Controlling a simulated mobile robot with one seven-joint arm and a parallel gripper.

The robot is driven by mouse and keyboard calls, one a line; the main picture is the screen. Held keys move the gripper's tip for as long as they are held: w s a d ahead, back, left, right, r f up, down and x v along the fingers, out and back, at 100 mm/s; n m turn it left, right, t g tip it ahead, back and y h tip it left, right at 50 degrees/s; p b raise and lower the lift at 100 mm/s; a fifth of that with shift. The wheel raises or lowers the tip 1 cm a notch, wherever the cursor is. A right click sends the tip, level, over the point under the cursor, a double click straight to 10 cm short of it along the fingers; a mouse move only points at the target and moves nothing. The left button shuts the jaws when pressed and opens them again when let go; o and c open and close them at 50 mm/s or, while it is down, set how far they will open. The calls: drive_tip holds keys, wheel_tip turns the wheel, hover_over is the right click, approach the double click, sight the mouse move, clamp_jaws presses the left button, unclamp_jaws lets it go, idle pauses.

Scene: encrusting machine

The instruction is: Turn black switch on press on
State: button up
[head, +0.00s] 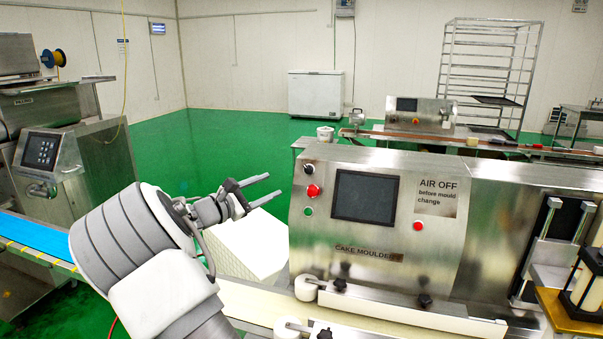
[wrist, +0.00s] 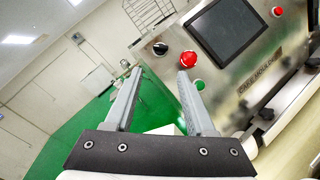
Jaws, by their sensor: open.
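The press is a steel machine (head: 375,265) marked "CAKE MOULDER". Its black switch (head: 308,168) sits at the upper left of the front panel, above a red button (head: 313,191) and a green button (head: 308,211). In the wrist view the black switch (wrist: 160,48) shows beyond the fingertips. The red button (wrist: 189,59) is near the right fingertip in that picture. My gripper (head: 274,187) is open and empty, left of the panel, with its fingers pointing towards the buttons. A gap shows between it and the panel. The switch's setting is too small to tell.
A dark screen (head: 365,197) and another red button (head: 418,226) are on the same panel. A conveyor belt with white rollers (head: 306,288) runs along the press's front. A white block (head: 240,243) stands below my gripper. Green floor (head: 235,140) lies open behind.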

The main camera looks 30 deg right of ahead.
sight(306, 170)
drive_tip(key=p+x, duration=0.1)
drive_tip(key=x, duration=1.3)
drive_tip(key=shift+f, duration=0.1)
drive_tip(key=shift+a, duration=0.1)
drive_tip(key=shift+c, duration=0.2)
clamp_jaws()
